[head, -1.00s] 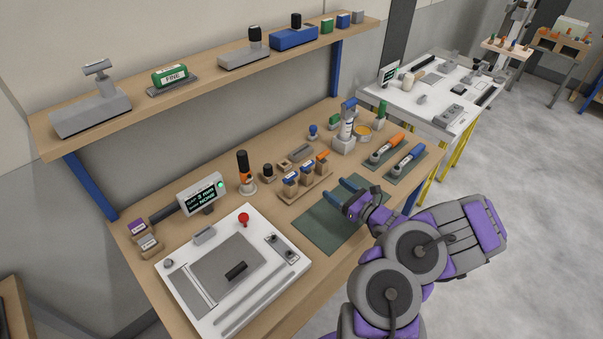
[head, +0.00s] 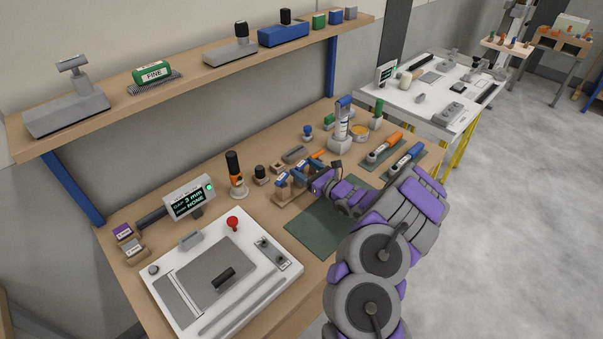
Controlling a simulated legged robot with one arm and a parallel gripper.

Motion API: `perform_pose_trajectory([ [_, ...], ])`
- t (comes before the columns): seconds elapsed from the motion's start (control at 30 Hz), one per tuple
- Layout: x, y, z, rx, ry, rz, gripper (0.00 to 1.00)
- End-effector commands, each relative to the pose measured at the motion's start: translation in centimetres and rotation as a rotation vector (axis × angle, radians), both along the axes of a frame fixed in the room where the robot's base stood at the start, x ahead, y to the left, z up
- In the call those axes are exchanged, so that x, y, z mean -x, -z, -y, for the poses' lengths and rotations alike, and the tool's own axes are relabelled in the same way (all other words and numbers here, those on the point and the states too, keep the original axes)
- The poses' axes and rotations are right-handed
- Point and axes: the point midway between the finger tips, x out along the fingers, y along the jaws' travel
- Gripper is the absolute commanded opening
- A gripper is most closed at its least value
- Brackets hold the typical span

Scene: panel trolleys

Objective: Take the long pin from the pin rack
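A low wooden rack (head: 282,193) with small upright wooden holders stands in the middle of the bench; I take it for the pin rack. Blue parts show at its top, and an orange piece (head: 317,154) shows at its far end. Which piece is the long pin is not clear. My wrist hides part of the rack's right side.
A green mat (head: 318,234) lies below my forearm. A white panel fixture (head: 170,300) with a red knob is at front left, beside a display (head: 189,199). An orange-and-black tool (head: 236,178) stands left of the rack. Orange and blue-handled tools lie at right. A shelf (head: 190,88) runs above.

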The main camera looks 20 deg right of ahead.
Motion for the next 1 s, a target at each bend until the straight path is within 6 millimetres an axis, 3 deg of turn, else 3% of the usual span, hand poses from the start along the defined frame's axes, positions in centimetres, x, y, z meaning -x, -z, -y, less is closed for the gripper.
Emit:
perform_pose_trajectory([
  [0.13, -1.16, -0.13, -0.85, 0.004, 0.0, 0.001, 0.72],
  [0.37, -1.25, -0.3, -1.07, 0.004, 0.0, 0.001, 0.72],
  [0.77, -1.22, -0.13, -0.66, 0.001, 0.001, 0.0, 0.33],
  [1.0, -1.23, -0.17, -0.69, 0.002, 0.002, 0.001, 0.32],
])
